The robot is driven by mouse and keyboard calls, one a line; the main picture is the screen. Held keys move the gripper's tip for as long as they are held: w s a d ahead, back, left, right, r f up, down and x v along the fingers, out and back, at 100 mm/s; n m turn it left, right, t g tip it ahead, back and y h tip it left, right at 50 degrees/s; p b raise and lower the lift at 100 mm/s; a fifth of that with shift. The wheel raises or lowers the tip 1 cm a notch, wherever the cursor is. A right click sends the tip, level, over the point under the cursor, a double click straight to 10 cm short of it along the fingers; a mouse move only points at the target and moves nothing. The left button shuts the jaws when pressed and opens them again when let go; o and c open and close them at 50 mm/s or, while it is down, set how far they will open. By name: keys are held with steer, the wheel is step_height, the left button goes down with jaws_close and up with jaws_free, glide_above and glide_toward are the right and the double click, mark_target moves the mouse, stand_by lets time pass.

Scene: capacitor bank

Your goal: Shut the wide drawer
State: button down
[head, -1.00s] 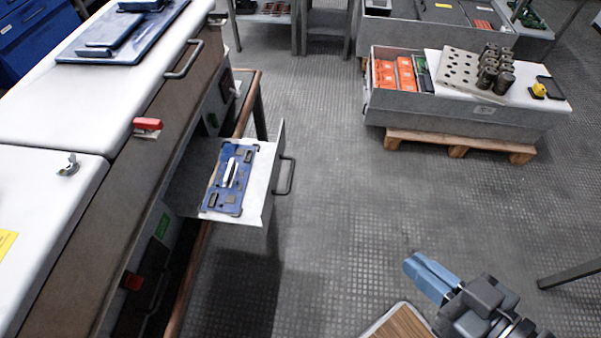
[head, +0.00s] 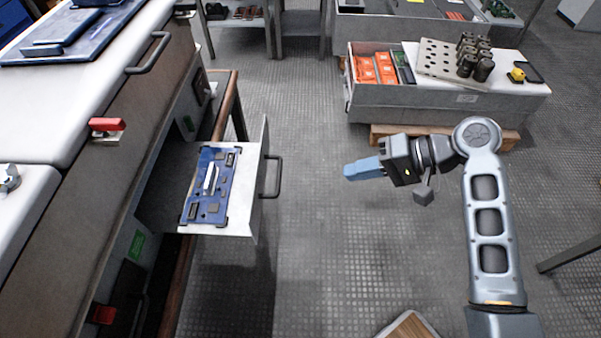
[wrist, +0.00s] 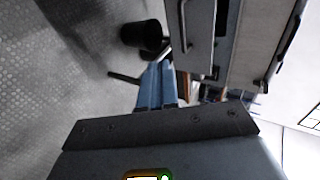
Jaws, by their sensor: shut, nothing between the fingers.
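The wide drawer (head: 245,214) stands pulled out from the long grey cabinet at the left in the head view. A black bar handle (head: 272,177) is on its front panel, and a blue circuit board (head: 212,188) lies inside. My gripper (head: 347,171) is to the right of the handle, apart from it, with its blue fingers together and empty, pointing left toward the drawer. In the wrist view the blue fingers (wrist: 157,85) show close together. A grey front panel with a dark handle (wrist: 184,25) is ahead of them there; I cannot tell for sure which panel it is.
The cabinet side (head: 130,130) carries a red latch (head: 108,125) and an upper handle (head: 148,53). A crate of orange boxes (head: 440,102) on a wooden pallet (head: 390,133) stands beyond my arm. The floor between drawer and gripper is clear.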

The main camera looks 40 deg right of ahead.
steer(key=w+a+f+y, duration=0.1)
steer(key=w+a+f, duration=0.2)
steer(key=w+a, duration=0.5)
steer(key=shift+w+a+n+g+y+p, duration=0.25)
steer(key=shift+a+n+g+y+p, duration=0.05)
steer(key=shift+a, duration=0.1)
steer(key=shift+f, duration=0.1)
stand_by(0.4)
steer(key=w+a, duration=0.4)
steer(key=a, duration=0.1)
steer(key=w+a, duration=0.4)
steer(key=a, duration=0.2)
steer(key=w+a, duration=0.4)
steer(key=a, duration=0.2)
steer(key=shift+w+a, duration=0.1)
steer(key=shift+w, duration=0.25)
steer(key=shift+w+a, duration=0.1)
steer(key=shift+a, duration=0.05)
